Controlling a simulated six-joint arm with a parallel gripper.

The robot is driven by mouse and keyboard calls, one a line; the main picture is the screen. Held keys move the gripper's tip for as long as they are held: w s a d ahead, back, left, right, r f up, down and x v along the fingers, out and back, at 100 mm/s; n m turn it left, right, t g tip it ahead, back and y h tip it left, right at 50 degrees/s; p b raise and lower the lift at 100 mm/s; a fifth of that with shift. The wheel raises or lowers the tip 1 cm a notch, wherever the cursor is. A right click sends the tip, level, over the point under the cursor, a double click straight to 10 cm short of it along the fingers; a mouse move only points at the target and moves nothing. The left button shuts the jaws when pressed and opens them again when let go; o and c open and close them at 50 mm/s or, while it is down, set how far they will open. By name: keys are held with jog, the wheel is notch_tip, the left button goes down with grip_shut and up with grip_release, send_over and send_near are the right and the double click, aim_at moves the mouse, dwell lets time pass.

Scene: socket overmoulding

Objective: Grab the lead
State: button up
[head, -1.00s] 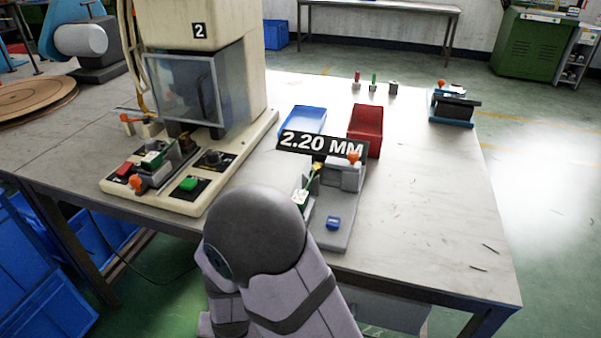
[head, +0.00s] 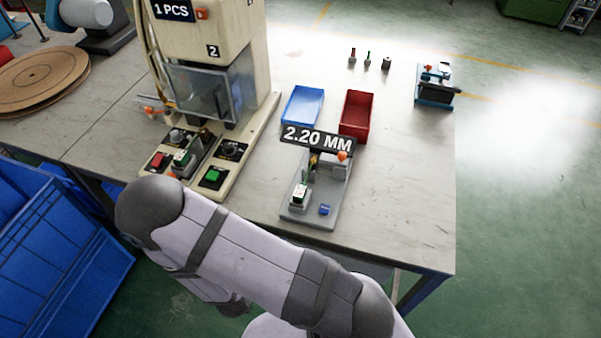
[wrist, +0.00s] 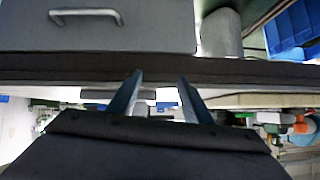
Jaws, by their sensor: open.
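I cannot make out a lead for certain in either view. The grey gauge station (head: 300,213) under the 2.20 MM display (head: 317,140) carries a white and green block (head: 299,197) and a small yellow and dark upright part (head: 313,160), too small to tell apart. My gripper (wrist: 160,77) shows in the wrist view with its two fingers apart and nothing between them. It faces a dark edge and a grey drawer front. In the head view my arm crosses the lower part, and the gripper cannot be made out.
The press (head: 215,60) with its clear guard stands left of the station. A blue tray (head: 303,106) and a red tray (head: 356,115) lie behind it. A blue and black fixture (head: 436,88) is at the right. The table's right front is clear. Blue crates (head: 60,240) stand lower left.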

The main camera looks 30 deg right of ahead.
aim_at(297, 199)
jog(key=shift+w+d+r+n+t+h+p, duration=0.15)
jog(key=shift+d+r+h+p, duration=0.3)
jog(key=shift+d+r+p, duration=0.65)
jog(key=shift+w+d+r+n+t+h+p, duration=0.1)
jog(key=shift+d+r+t+h+p, duration=0.25)
jog(key=shift+d+r, duration=1.2)
jog(key=shift+w+d+r+n+t+h+p, duration=0.15)
jog(key=shift+d+r+h+p, duration=0.55)
jog(key=shift+r, duration=1.15)
jog(key=shift+w+d+f+p, duration=0.1)
jog(key=shift+w+d+p, duration=0.25)
jog(key=shift+d+p, duration=0.3)
jog(key=p+x, duration=0.1)
jog(key=x, duration=0.1)
jog(key=shift+w+d+f, duration=0.1)
jog(key=shift+w, duration=0.15)
jog(key=shift+w+d+f+p, duration=0.3)
jog(key=shift+w+d+f, duration=0.05)
jog(key=shift+w+d, duration=0.1)
jog(key=c, duration=1.1)
